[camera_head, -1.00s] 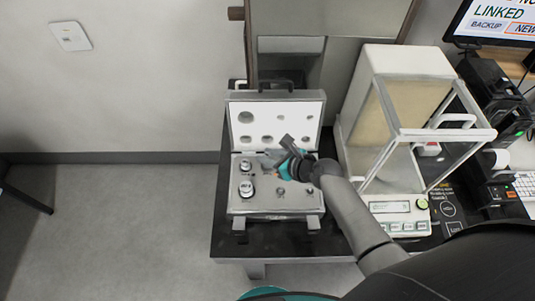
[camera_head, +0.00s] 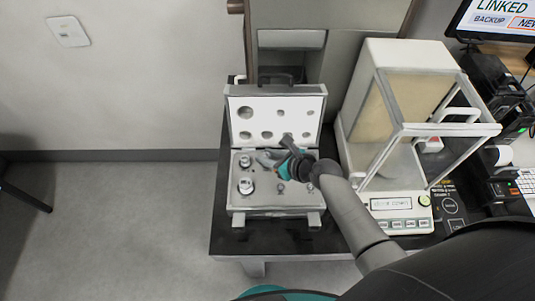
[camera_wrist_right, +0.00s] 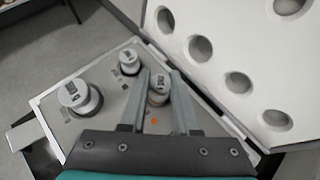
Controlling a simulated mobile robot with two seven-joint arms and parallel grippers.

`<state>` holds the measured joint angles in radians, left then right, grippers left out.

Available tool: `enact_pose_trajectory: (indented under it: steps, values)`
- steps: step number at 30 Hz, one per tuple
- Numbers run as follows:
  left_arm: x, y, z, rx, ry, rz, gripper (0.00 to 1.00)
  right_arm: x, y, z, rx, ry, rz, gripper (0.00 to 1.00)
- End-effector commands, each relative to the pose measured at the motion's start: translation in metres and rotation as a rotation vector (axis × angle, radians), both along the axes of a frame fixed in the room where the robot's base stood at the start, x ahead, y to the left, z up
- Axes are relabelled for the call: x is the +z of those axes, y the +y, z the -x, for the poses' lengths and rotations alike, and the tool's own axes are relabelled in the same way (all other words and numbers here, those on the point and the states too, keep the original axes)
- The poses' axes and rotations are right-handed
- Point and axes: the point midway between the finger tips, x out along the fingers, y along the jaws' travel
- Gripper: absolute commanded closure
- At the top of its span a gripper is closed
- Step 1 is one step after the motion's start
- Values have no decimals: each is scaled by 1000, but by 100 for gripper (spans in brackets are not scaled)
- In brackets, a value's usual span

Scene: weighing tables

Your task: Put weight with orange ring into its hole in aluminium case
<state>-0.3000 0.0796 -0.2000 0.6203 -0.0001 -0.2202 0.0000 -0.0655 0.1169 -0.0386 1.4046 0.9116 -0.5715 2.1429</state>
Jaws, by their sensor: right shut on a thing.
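The aluminium case (camera_head: 236,205) stands open on the dark table, with its white-lined lid (camera_head: 263,108) raised at the back. My right gripper (camera_head: 264,158) is over the back part of the case's grey panel. In the right wrist view, my right gripper (camera_wrist_right: 160,82) is shut on a metal weight (camera_wrist_right: 157,88) with a dark label on top. A small orange spot (camera_wrist_right: 154,121) shows just below it, between the fingers. I cannot tell whether the weight's base is in a hole or just above it. My left gripper is not in view.
A large weight (camera_wrist_right: 75,94) and a smaller one (camera_wrist_right: 129,62) stand in the panel beside the held weight. The lid (camera_wrist_right: 210,20) rises close to the right finger. A glass-sided balance (camera_head: 400,190) stands to the right of the case.

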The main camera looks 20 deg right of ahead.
Motion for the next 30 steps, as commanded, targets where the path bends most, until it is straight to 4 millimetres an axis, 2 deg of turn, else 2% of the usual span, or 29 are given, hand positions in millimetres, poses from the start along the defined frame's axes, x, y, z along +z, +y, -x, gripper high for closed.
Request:
enact_pose_trajectory:
  steps: [9,18,19,27,30]
  values:
    - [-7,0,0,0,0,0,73,-9,0,-1,-1,-2,-1,100]
    - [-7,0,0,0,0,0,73,-10,0,-1,-1,-2,0,100]
    - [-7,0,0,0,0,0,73,-10,0,-1,-1,-2,0,67]
    - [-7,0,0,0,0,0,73,-10,0,0,0,-1,0,36]
    - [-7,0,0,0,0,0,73,-10,0,0,0,-1,0,35]
